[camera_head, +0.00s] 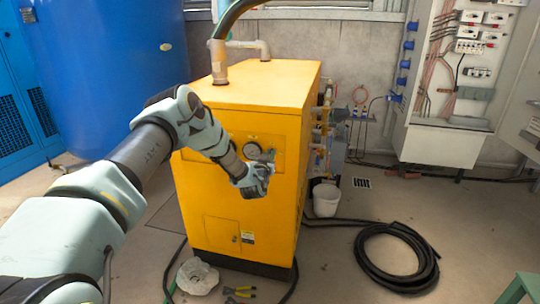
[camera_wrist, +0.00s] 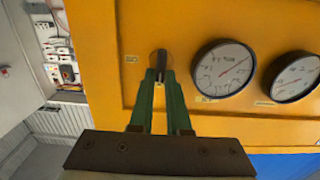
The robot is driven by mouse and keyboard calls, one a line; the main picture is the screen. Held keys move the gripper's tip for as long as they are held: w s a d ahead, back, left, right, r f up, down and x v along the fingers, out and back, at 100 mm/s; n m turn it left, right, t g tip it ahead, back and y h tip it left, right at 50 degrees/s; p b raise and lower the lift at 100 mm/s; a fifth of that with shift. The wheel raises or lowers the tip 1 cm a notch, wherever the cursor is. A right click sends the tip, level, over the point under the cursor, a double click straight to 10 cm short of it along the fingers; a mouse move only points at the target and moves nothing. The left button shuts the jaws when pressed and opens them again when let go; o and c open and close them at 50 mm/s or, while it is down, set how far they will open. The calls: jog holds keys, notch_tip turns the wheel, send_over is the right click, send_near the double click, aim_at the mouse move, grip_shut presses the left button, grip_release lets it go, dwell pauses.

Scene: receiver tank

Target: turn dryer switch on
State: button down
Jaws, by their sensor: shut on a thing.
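The dryer is the yellow cabinet (camera_head: 240,190) in the middle of the head view.
Two round gauges sit right of the switch, the nearer one (camera_wrist: 223,69) and another (camera_wrist: 293,77). A blue tank (camera_head: 110,70) stands left of the cabinet. A black hose coil (camera_head: 395,258), a white bucket (camera_head: 326,200) and several tools (camera_head: 240,292) lie around it.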

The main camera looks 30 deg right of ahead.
jog(key=shift+f+m+b, duration=0.1)
jog(key=shift+m+b, duration=0.2)
jog(key=shift+b, duration=0.2)
jog(key=m+b, duration=0.5)
jog(key=b, duration=0.1)
jog(key=m+b, duration=0.6)
jog(key=d+f+m+b, duration=0.1)
jog(key=m+b, duration=0.5)
jog(key=shift+s+b, duration=0.3)
jog(key=shift+s, duration=0.1)
jog(key=shift+m, duration=0.3)
jog(key=c, duration=0.9)
grip_release()
